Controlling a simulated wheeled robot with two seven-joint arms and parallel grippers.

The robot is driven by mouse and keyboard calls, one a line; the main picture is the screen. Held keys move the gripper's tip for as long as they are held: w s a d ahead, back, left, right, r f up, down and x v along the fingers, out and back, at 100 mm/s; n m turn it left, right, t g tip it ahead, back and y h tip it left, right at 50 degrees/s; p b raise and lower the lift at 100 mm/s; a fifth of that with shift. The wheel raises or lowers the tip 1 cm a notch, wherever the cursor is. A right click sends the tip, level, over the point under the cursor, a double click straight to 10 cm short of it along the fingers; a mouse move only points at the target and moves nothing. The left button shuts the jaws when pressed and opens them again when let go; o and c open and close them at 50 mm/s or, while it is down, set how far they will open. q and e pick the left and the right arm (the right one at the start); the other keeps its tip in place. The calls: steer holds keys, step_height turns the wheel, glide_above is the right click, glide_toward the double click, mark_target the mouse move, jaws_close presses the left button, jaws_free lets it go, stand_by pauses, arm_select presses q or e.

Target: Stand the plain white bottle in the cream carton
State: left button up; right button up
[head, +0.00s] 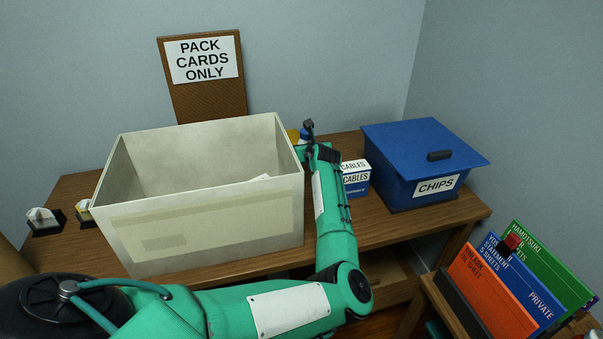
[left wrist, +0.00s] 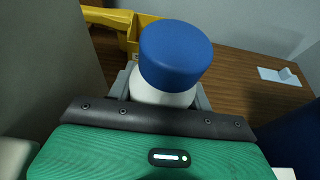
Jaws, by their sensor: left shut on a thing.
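The cream carton (head: 205,225) stands open-topped on the desk, left of centre in the head view. A whitish edge of something (head: 262,177) shows inside it, too little to identify. My left gripper (head: 309,140) is just beyond the carton's right side, outside it. In the left wrist view it is shut on a white bottle (left wrist: 162,97) with a blue cap (left wrist: 175,55). Most of the bottle's body is hidden by the gripper, so I cannot tell if it is plain or touches the desk. My right gripper is not in view.
A yellow bin (left wrist: 133,30) stands behind the bottle. Right of my arm are a cables box (head: 356,178) and a lidded blue chips box (head: 410,170). A sign board (head: 205,98) stands behind the carton. Binders (head: 495,285) stand at lower right.

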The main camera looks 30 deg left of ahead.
arm_select(q)
step_height(320, 180, down, 5)
steer(key=shift+f+b, duration=0.15)
steer(key=shift+b, duration=0.4)
steer(key=shift+f+b, duration=0.65)
steer(key=shift+f, duration=1.35)
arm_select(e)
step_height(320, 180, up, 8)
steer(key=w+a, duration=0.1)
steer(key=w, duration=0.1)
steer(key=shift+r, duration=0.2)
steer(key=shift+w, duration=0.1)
arm_select(q)
steer(key=shift+f, duration=0.2)
steer(key=o, duration=1)
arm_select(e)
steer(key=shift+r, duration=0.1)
arm_select(q)
steer(key=shift+o, duration=0.2)
